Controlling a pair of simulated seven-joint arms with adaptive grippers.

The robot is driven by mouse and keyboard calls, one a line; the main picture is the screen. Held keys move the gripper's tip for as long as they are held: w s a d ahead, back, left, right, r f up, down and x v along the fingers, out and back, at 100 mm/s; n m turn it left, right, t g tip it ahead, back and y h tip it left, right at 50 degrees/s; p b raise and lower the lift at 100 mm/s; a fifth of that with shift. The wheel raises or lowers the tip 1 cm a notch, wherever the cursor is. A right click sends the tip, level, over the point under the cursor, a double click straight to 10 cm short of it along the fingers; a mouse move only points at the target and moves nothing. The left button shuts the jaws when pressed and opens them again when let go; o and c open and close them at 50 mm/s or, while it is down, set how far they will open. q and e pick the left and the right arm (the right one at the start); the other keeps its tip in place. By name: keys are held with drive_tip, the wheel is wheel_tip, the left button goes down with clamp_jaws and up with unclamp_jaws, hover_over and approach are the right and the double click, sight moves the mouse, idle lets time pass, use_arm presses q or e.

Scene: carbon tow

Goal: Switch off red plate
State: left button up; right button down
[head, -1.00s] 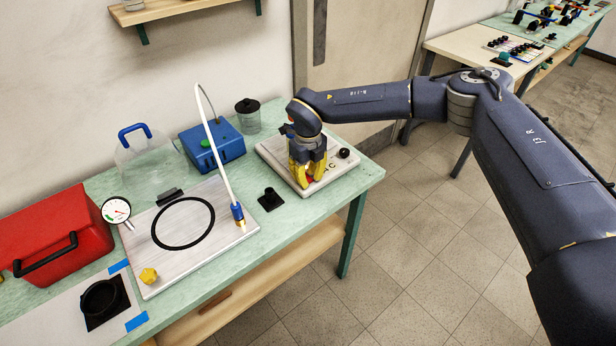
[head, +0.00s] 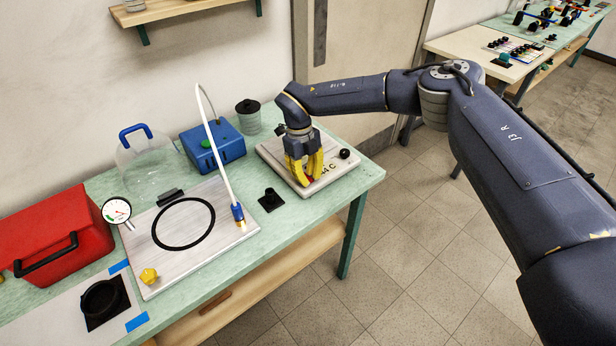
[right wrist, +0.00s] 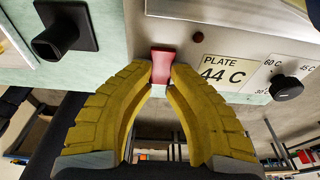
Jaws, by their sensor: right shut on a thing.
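The hot plate (head: 278,155) is a pale flat unit at the right end of the green bench. In the right wrist view its panel (right wrist: 255,32) reads "PLATE 44 C". A red switch (right wrist: 162,62) stands out from the panel, with a small dark red lamp (right wrist: 197,36) beside it. A black knob (right wrist: 286,88) sits among marks of 30, 45 and 60 C. My right gripper (right wrist: 162,78) has its yellow fingertips closed on the red switch. In the head view the right gripper (head: 309,181) points down at the plate and mostly hides the switch. My left gripper is out of view.
A small black holder (head: 269,201) stands left of the plate. Behind are a blue box (head: 213,150) with a white hose (head: 222,160) and a lidded jar (head: 248,120).

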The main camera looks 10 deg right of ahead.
drive_tip(key=shift+s+f+g, duration=0.1)
drive_tip(key=shift+f+g, duration=0.1)
drive_tip(key=shift+g, duration=0.2)
drive_tip(key=c, duration=1.2)
unclamp_jaws()
drive_tip(key=shift+r, duration=0.1)
drive_tip(key=v, duration=1.2)
drive_tip(key=shift+a, duration=0.2)
